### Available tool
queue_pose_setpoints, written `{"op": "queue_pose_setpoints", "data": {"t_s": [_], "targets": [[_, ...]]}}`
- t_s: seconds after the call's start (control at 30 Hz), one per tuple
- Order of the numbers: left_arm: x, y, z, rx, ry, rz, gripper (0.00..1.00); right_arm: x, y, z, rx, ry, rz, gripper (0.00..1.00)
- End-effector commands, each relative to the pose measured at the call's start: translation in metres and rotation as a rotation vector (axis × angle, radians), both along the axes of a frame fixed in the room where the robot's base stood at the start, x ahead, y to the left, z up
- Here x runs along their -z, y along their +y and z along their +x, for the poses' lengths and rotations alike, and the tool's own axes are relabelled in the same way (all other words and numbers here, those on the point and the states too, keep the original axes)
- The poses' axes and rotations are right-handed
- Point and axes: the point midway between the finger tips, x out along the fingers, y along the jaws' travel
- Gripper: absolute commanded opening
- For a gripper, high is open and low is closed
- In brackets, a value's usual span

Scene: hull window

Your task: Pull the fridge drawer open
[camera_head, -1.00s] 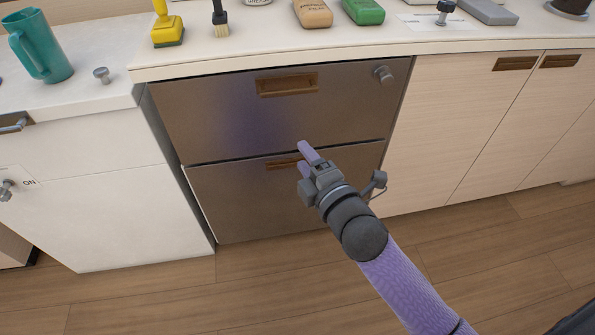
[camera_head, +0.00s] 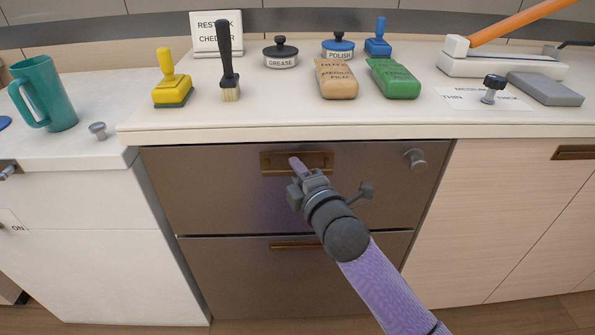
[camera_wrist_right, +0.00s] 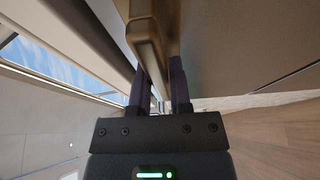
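The fridge unit has two dark metallic drawers, an upper drawer (camera_head: 210,195) and a lower drawer (camera_head: 230,280), both closed. The upper drawer has a recessed brown handle (camera_head: 272,163); the lower one has a brown handle (camera_head: 290,246). My right gripper (camera_head: 296,163) is in front of the upper handle, its fingertips overlapping it. In the right wrist view, the handle bar (camera_wrist_right: 146,45) reaches down toward the gap between the two parted fingers (camera_wrist_right: 160,80). I cannot tell whether they touch it. My left gripper is out of view.
A round knob (camera_head: 414,158) sits at the upper drawer's right. The counter (camera_head: 200,122) above holds a yellow stamp (camera_head: 170,85), a brush (camera_head: 229,65), pots and blocks. A white cabinet (camera_head: 90,240) stands left, wooden cabinets (camera_head: 500,210) right. Some floor shows in front.

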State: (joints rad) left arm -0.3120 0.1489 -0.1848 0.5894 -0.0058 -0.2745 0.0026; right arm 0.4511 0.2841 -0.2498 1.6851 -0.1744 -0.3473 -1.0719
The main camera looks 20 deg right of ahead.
Motion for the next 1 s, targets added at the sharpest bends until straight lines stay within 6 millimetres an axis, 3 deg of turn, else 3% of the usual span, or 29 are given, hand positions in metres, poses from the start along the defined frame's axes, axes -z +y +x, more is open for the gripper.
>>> {"op": "queue_pose_setpoints", "data": {"t_s": [0.03, 0.1, 1.0], "targets": [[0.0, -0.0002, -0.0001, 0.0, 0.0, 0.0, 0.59, 0.0001, 0.0, -0.0001, 0.0, 0.0, 0.0, 0.11], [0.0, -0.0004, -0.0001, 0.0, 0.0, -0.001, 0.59, 0.0002, 0.0, -0.0001, 0.0, 0.0, 0.0, 0.0], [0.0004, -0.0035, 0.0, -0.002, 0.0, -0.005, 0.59, 0.001, 0.0001, -0.0003, 0.0, 0.002, 0.001, 0.0]]}}
